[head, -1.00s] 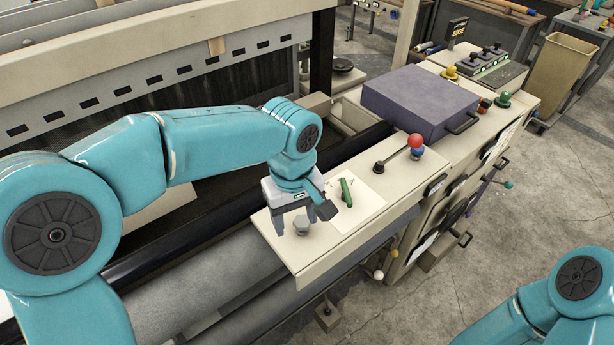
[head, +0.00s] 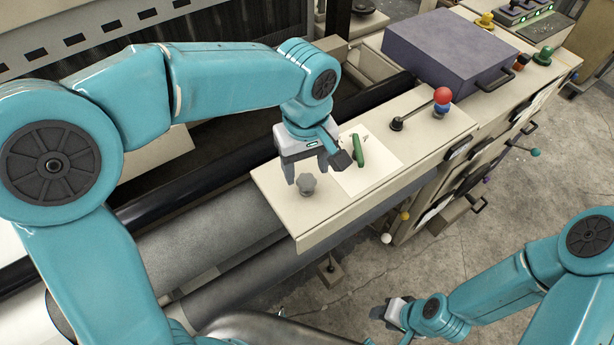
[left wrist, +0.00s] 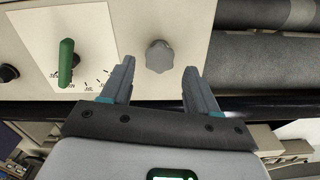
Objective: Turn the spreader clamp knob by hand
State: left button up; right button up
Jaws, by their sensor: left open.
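The grey lobed knob (head: 306,185) stands on the cream panel at the near end of the loom's console. It also shows in the left wrist view (left wrist: 159,56), just beyond and between the fingertips. My left gripper (head: 307,172) is open above and around the knob's near area, its fingers on either side with gaps; it also shows in the left wrist view (left wrist: 159,68). Contact is not visible. My right gripper (head: 394,311) is low at the bottom, away from the panel, its jaws too small to read.
A green lever (head: 358,150) on a white dial plate (head: 372,175) sits right beside the left gripper. Further back are a black lever with a red ball (head: 442,96) and a purple-grey box (head: 450,48). A grey roller (head: 205,225) lies left of the panel.

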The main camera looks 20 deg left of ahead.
aim_at(306, 180)
pick_arm(q)
notch_tip(306, 180, down, 4)
jog(key=shift+s+r+b, duration=0.1)
jog(key=shift+r+b, duration=0.05)
jog(key=shift+b, duration=1.1)
jog(key=shift+d+r+p, duration=0.1)
jog(key=shift+r+p, duration=0.3)
jog(key=shift+w+a+f, duration=0.2)
jog(key=shift+w, duration=0.2)
jog(key=shift+s, duration=0.1)
jog(key=shift+d+r, duration=0.1)
jog(key=c, duration=0.8)
jog(key=shift+o, duration=0.2)
